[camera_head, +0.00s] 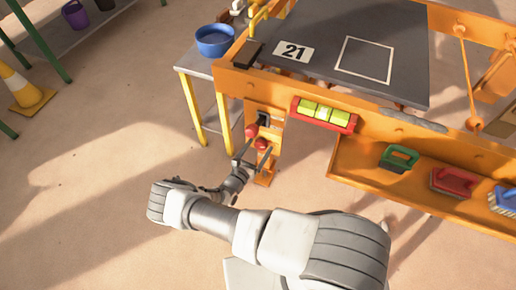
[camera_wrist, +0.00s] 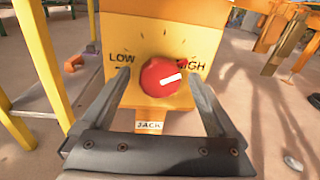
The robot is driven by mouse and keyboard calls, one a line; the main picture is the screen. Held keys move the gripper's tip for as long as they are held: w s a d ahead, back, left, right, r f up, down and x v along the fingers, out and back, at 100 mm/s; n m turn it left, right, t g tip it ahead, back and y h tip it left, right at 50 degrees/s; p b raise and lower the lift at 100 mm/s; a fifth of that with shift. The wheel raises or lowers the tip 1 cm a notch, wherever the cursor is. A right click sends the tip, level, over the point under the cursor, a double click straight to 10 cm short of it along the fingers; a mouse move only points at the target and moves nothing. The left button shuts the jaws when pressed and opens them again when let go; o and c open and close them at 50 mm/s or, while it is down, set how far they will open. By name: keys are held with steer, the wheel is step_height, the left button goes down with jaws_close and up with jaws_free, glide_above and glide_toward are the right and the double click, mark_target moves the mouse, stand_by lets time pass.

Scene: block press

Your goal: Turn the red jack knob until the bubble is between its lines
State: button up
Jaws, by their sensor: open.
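The red jack knob (camera_wrist: 162,78) is on a yellow-orange panel (camera_wrist: 185,27) marked LOW and HIGH, above a JACK label (camera_wrist: 149,125). Its white pointer mark points right and slightly up, toward the HIGH side. My gripper (camera_wrist: 163,80) is open, one finger on each side of the knob and apart from it. In the head view my gripper (camera_head: 254,150) is in front of the knob (camera_head: 260,144). The level (camera_head: 323,114), a yellow-green vial in a red frame, is on the orange beam.
The orange press frame (camera_head: 240,82) carries a dark plate (camera_head: 330,22) marked 21. A side table with a blue bucket (camera_head: 215,40) stands behind left. Brushes, including a green one (camera_head: 398,158), are on the orange shelf at right. Floor at left is mostly clear, beyond a traffic cone (camera_head: 25,92).

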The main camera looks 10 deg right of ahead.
steer(key=p+v, duration=0.3)
steer(key=v, duration=1.4)
steer(key=shift+a, duration=0.2)
steer(key=shift+s, duration=0.1)
steer(key=w+d+r+m+g+y, duration=0.15)
steer(key=r+m+g, duration=0.65)
steer(key=r, duration=0.9)
steer(key=w+d+r+m+g+y, duration=0.1)
steer(key=d+r+m+g+y, duration=0.15)
steer(key=r+m+g, duration=1)
steer(key=s+d+r+m+t+y, duration=0.4)
steer(key=s+r+t, duration=0.3)
steer(key=r, duration=0.6)
steer(key=s+d+r+m+t+y, duration=0.4)
steer(key=s+r+t, duration=0.2)
steer(key=s+r, duration=0.45)
step_height(320, 180, up, 25)
steer(key=w+p, duration=0.1)
steer(key=p, duration=2.3)
steer(key=shift+w+r, duration=0.15)
steer(key=shift+r, duration=0.1)
